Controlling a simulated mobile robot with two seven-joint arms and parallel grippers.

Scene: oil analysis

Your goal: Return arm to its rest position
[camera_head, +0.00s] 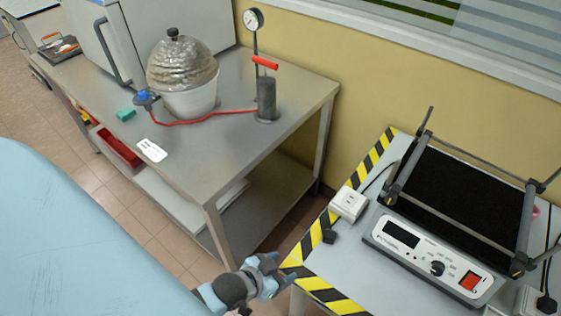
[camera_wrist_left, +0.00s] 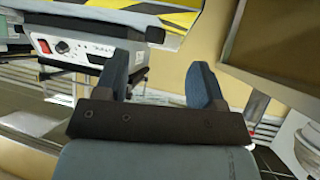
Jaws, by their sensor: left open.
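My left gripper (camera_head: 268,272) is low in the head view, between the metal table and the striped-edge table. Its two blue-grey fingers are spread apart with nothing between them. In the left wrist view the open fingers (camera_wrist_left: 160,82) also show with an empty gap. The gripper is close to the corner of the striped-edge table; I cannot tell the exact clearance. My right gripper is not in either view.
The striped-edge table (camera_head: 295,270) holds a shaker device (camera_head: 430,252) and a white socket box (camera_head: 347,204). The metal table (camera_head: 215,165) holds a foil-covered vessel (camera_head: 182,65) and a pump with a red handle (camera_head: 266,95). Tiled floor (camera_head: 130,215) shows between.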

